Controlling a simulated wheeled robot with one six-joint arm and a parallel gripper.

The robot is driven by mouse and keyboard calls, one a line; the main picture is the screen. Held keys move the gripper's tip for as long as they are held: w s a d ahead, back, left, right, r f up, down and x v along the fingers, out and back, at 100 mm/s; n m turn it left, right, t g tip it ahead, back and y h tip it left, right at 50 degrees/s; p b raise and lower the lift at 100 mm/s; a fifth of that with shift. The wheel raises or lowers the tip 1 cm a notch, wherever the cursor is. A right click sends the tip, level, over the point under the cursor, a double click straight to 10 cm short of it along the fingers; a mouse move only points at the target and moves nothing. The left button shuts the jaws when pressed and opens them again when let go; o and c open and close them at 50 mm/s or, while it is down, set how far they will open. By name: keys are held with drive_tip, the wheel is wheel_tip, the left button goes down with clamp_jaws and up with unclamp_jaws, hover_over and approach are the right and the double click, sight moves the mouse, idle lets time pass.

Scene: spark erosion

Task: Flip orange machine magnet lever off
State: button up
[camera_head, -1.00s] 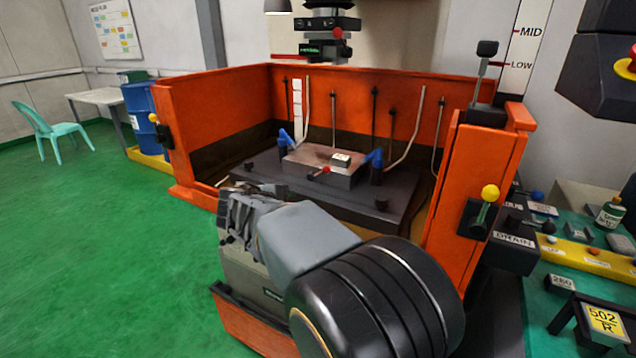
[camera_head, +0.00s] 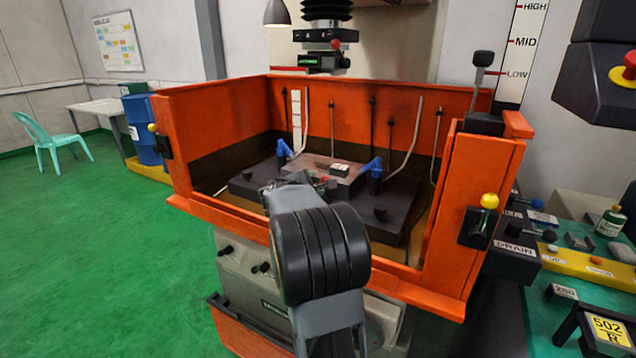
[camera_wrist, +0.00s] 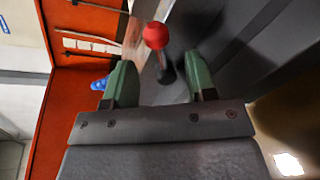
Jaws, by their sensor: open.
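The orange machine (camera_head: 215,125) has an open orange tank with a grey magnet block (camera_head: 318,166) on a dark table inside. The magnet lever shows in the wrist view as a red ball knob (camera_wrist: 156,36) on a short dark stem. My gripper (camera_wrist: 161,75) has two green fingers, spread apart. The lever's stem lies in line with the gap between the fingertips, with the red knob beyond them. I cannot tell whether either finger touches it. In the head view my arm reaches over the front tank wall and hides much of the gripper and lever.
The tool head (camera_head: 322,60) hangs above. A yellow-knobbed lever (camera_head: 489,202) is on the right tank post, beside a cluttered green bench (camera_head: 580,275).

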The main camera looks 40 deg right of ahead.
sight(318, 183)
drive_tip(key=shift+x, duration=1.3)
drive_tip(key=shift+c, duration=0.3)
clamp_jaws()
